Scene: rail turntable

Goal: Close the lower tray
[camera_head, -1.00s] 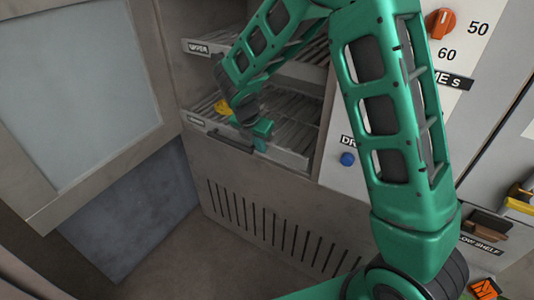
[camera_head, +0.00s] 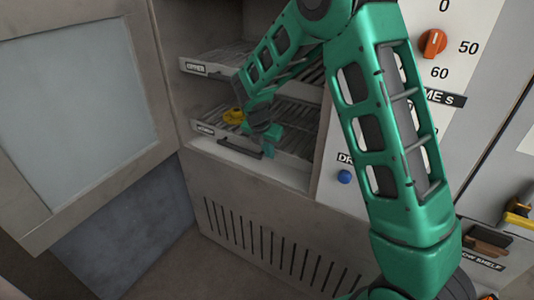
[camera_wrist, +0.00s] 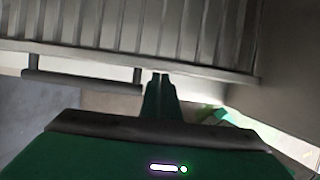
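The lower tray (camera_head: 293,116) is a slatted metal rack with a labelled front and a dark bar handle (camera_head: 238,150). It sits inside the open cabinet, its front a little behind the sill. In the wrist view, the tray's slats (camera_wrist: 130,25) fill the top and the handle (camera_wrist: 80,82) lies left of my fingers. My gripper (camera_head: 270,145) is at the tray's front, right of the handle. Its green fingers (camera_wrist: 161,88) look shut together with nothing between them, tips at the tray's front edge. I cannot tell whether they touch it.
The upper tray (camera_head: 225,72) is above, also within the cabinet. The cabinet door (camera_head: 75,95) stands open at the left. A panel with an orange dial (camera_head: 433,43) and a blue button (camera_head: 344,177) is at the right. A vented wall (camera_head: 270,245) lies below the sill.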

